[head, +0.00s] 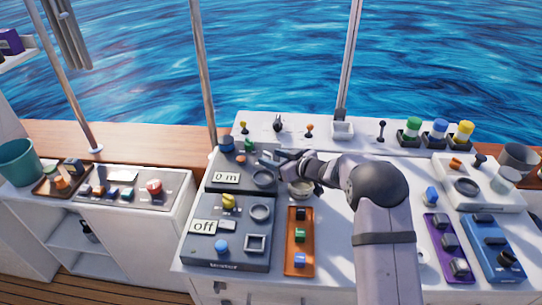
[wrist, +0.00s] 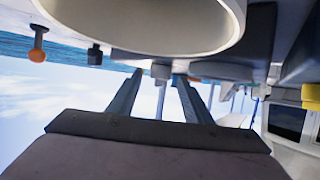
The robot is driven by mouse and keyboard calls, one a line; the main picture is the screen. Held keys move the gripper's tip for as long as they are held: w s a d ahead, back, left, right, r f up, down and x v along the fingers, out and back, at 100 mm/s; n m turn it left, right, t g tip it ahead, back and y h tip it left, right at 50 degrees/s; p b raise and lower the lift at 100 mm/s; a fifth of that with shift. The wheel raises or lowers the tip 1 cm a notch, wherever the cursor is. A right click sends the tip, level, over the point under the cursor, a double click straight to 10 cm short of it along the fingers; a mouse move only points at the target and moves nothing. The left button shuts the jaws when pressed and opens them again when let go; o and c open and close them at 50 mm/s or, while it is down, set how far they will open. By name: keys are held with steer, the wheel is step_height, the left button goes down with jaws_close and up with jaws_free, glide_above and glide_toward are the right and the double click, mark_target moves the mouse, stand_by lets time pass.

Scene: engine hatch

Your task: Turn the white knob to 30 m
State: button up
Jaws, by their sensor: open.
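The dark grey panel (head: 214,187) in the head view has a display (head: 227,178) reading "0 m". My gripper (head: 279,158) reaches from the right to this panel's right edge and covers part of it. In the wrist view my gripper (wrist: 157,80) is open, its two fingers apart. A small pale knob (wrist: 160,71) shows between and beyond the fingertips; it looks like the white knob. I cannot tell whether the fingers touch it. In the head view the white knob is too small or hidden to make out clearly.
A blue knob (head: 226,143) and a green one (head: 249,145) are close by. A second panel (head: 190,248) reading "off" and an orange tray (head: 291,268) lie in front.

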steer(key=shift+w+a+f, duration=0.3)
steer(key=shift+w+a, duration=0.15)
steer(key=shift+a, duration=0.05)
steer(key=c, duration=1.1)
steer(key=shift+o, duration=0.2)
steer(key=m+t+h+b, duration=0.1)
steer(key=b, duration=0.2)
steer(key=m+t+h+b, duration=0.1)
steer(key=b, duration=0.2)
steer(key=shift+a, duration=0.25)
steer(key=b, duration=0.2)
steer(key=m+h+b, duration=0.1)
steer(key=b, duration=0.1)
steer(key=shift+r+m+t+h+b, duration=0.2)
steer(key=shift+m+t+h+b, duration=0.1)
steer(key=shift+t, duration=0.1)
steer(key=shift+b, duration=0.6)
steer(key=shift+s+r+m+h+b, duration=0.1)
steer(key=shift+m+h+b, duration=0.25)
steer(key=shift+b, duration=0.55)
